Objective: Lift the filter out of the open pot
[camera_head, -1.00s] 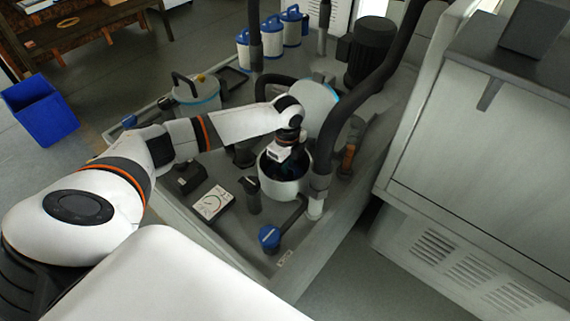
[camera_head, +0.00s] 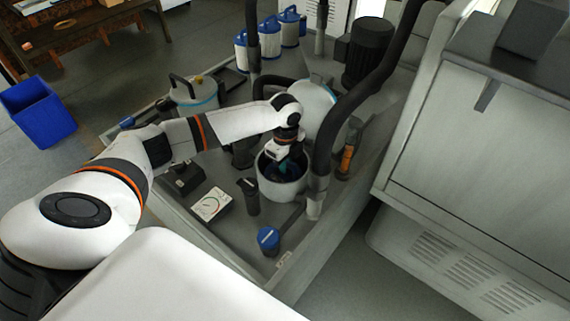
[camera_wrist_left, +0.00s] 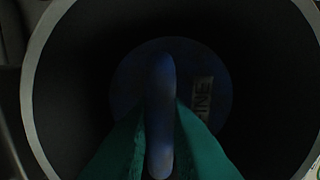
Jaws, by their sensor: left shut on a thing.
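The open pot (camera_head: 281,187) is a pale grey cylinder on the grey bench, its rim ringing the left wrist view (camera_wrist_left: 38,75). Inside it the filter (camera_wrist_left: 133,88) shows as a dark blue round top with a raised handle and a partly hidden label ending in "INE". My left gripper (camera_wrist_left: 160,135) reaches down into the pot from above, its green fingers shut on the handle, one on each side. In the head view the filter is mostly hidden by my gripper and the pot wall. My right gripper is not in view.
A closed pot (camera_head: 193,95) with a black handle stands behind left. Several white filters with blue tops (camera_head: 268,38) stand at the back. A thick dark hose (camera_head: 335,125) rises close to the right of the open pot. A blue-handled valve (camera_head: 268,238) is in front.

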